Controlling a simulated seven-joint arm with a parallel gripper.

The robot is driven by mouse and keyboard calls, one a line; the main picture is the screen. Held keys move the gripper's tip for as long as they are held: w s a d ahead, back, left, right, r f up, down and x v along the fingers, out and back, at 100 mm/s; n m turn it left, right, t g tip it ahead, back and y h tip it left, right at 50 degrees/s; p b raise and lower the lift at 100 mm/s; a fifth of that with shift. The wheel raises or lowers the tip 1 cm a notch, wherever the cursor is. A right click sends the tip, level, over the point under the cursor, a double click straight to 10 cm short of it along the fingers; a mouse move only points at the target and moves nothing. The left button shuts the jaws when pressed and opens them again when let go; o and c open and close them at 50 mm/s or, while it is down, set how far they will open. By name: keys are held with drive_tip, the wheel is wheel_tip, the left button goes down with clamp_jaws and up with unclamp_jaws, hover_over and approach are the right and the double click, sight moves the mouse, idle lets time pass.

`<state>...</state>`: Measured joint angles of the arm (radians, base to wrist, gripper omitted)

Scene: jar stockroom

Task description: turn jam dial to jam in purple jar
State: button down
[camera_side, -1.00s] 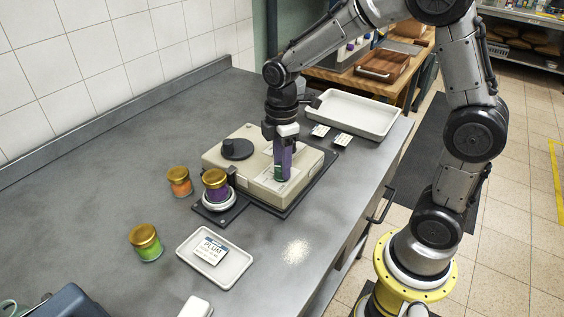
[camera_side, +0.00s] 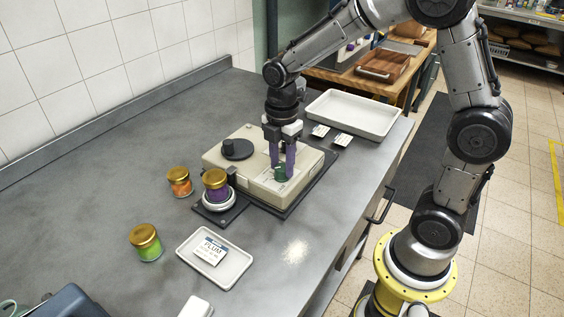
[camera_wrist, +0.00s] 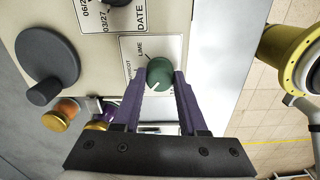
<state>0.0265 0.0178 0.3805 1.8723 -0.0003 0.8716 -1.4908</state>
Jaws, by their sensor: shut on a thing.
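The jam dial (camera_wrist: 159,72) is a round green knob with a white pointer mark on a pale label plate on top of the beige machine (camera_side: 228,156). My gripper (camera_side: 283,174) points down with its purple fingers on either side of the dial, shut on it; the fingers (camera_wrist: 160,80) also show in the wrist view. The words LIME and part of another word show on the plate; the fingers hide the rest. The purple jar (camera_side: 216,184), with a gold lid, stands upright on the round holder at the machine's front left.
An orange jar (camera_side: 180,181) and a green jar (camera_side: 146,242) stand on the grey counter nearby. A small tray (camera_side: 236,277) holds a PLUM card (camera_side: 211,250). A larger empty white tray (camera_side: 360,112) and two labels lie behind the machine.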

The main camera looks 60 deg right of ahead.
sight(282, 167)
drive_tip(key=shift+r, duration=0.15)
drive_tip(key=shift+c, duration=2.2)
unclamp_jaws()
wheel_tip(282, 167, up, 14)
drive_tip(key=shift+f, duration=0.2)
